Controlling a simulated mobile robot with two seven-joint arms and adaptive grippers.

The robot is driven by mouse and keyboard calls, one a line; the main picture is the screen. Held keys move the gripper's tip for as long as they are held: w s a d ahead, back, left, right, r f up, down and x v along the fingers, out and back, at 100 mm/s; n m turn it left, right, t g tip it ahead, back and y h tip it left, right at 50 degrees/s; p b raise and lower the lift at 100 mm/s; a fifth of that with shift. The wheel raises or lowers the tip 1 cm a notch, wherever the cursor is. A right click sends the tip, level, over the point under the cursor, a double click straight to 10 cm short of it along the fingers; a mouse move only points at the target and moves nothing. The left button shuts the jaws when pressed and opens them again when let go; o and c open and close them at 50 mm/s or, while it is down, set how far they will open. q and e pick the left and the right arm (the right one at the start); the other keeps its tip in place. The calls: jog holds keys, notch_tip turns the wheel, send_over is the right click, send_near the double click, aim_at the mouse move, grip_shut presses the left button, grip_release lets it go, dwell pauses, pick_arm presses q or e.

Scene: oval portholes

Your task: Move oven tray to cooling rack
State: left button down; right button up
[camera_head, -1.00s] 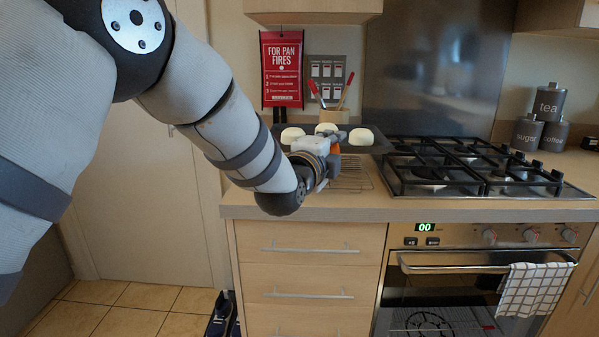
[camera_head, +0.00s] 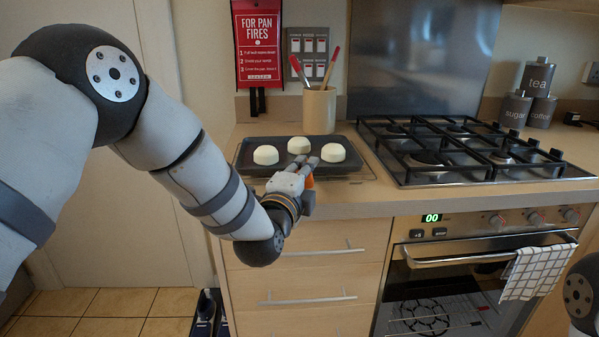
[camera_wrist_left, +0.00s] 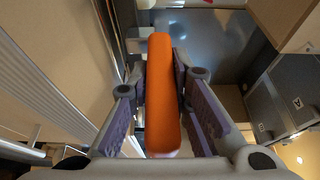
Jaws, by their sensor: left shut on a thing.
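The oven tray (camera_head: 352,166) is dark and roughly level, with three pale round buns (camera_head: 299,145) on it. It is directly over the wire cooling rack (camera_head: 372,174), whose edges show around it; I cannot tell whether it rests fully on the rack. In the left wrist view, an orange bar (camera_wrist_left: 161,95) lies between the fingers of the left gripper (camera_wrist_left: 160,90); the rest of the tray cannot be made out there. My right gripper is not in view.
A black gas hob (camera_head: 450,150) is close right of the tray. A utensil pot (camera_head: 319,110) stands behind it against the wall. The oven (camera_head: 450,290) with a checked towel (camera_head: 537,272) is below the hob. Drawers with bar handles are under the counter's front edge (camera_head: 340,206).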

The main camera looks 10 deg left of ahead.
pick_arm(q)
jog(key=shift+s, duration=0.25)
jog(key=shift+d+r, duration=0.1)
jog(key=shift+r, duration=0.1)
jog(key=c, duration=1.5)
grip_release()
jog(key=shift+d+f, duration=0.1)
jog(key=shift+f, duration=0.05)
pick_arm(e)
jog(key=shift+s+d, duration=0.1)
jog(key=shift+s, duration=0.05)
pick_arm(q)
jog(key=shift+s, duration=0.1)
